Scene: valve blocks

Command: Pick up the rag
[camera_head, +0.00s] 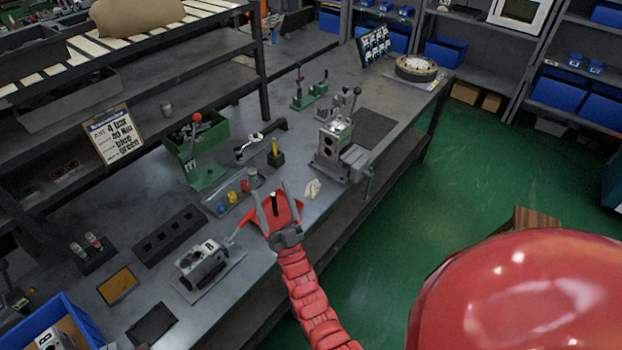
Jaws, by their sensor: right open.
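A small, pale, crumpled piece that looks like the rag (312,188) lies on the grey workbench (222,262) near its front edge. My right gripper (273,198) is open over the bench, just left of the rag and apart from it. A dark upright piece shows between its fingers; I cannot tell whether it is part of the gripper or stands on the bench. My left gripper is not in view.
A grey machine block with a vise (334,152) stands right of the rag. A black post (276,158) stands behind it, and a tray with yellow and blue parts (227,203) lies to the left. A valve block (203,265) sits left of the gripper.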

